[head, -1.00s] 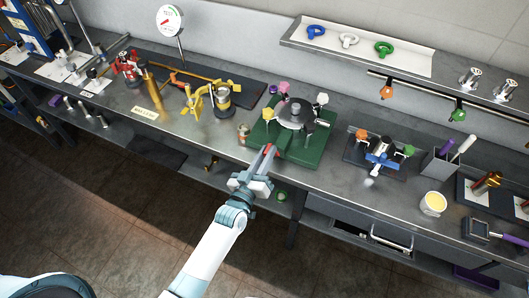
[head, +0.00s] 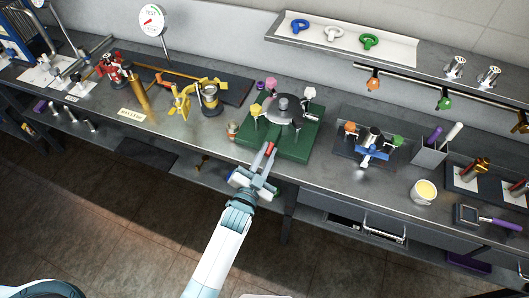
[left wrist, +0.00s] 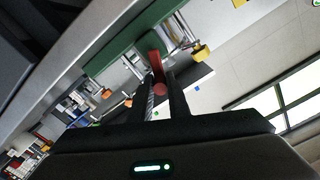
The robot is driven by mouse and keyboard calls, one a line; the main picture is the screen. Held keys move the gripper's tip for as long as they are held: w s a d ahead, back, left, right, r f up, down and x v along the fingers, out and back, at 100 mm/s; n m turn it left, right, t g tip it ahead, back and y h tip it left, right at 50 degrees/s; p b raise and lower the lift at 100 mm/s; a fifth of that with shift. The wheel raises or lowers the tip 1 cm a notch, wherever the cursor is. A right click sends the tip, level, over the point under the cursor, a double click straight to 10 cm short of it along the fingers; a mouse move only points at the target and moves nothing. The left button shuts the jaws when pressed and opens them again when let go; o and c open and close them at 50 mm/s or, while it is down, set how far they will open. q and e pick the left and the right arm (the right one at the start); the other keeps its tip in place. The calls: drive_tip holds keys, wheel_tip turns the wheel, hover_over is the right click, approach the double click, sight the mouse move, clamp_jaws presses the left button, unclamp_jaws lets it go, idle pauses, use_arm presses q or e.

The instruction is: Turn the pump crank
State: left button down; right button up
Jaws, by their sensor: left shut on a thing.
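The pump has a green base (head: 300,142) with a grey round disc (head: 283,107) on top and coloured knobs around it. A red crank handle (head: 269,147) shows at the front edge of the base. My left gripper (head: 264,158) reaches it from the front and is shut on it. In the left wrist view, the red handle (left wrist: 158,70) stands between the two dark fingers (left wrist: 161,88) of my left gripper, beside the green base (left wrist: 130,40). The fingers partly hide the handle, and its joint to the pump is not clear. My right gripper is not in view.
A small jar (head: 232,130) stands left of the base. A blue device with orange and green knobs (head: 372,146) and a yellow-filled cup (head: 424,191) stand to the right. Yellow fittings (head: 182,101) and a round gauge (head: 152,20) are at the left. The floor in front is clear.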

use_arm(q)
drive_tip(key=m, duration=0.1)
drive_tip(key=m+b, duration=0.1)
drive_tip(key=f+m, duration=0.1)
drive_tip(key=shift+s+d+f+m, duration=0.1)
drive_tip(key=shift+s+d+m, duration=0.05)
drive_tip(key=shift+d+m, duration=0.15)
drive_tip(key=m+b, duration=0.2)
drive_tip(key=m, duration=0.1)
drive_tip(key=d+f+m+b, duration=0.1)
drive_tip(key=m+b, duration=0.1)
drive_tip(key=m, duration=0.1)
drive_tip(key=f+m+b, duration=0.1)
drive_tip(key=m+b, duration=0.1)
drive_tip(key=m, duration=0.2)
drive_tip(key=shift+s+d+f, duration=0.1)
drive_tip(key=shift+d, duration=0.1)
drive_tip(key=shift+f+m+b, duration=0.25)
drive_tip(key=shift+m+b, duration=0.25)
drive_tip(key=shift+m, duration=1.2)
drive_tip(key=c, duration=1.7)
unclamp_jaws()
drive_tip(key=shift+d, duration=0.1)
drive_tip(key=shift+f, duration=0.1)
drive_tip(key=shift+s+f, duration=0.1)
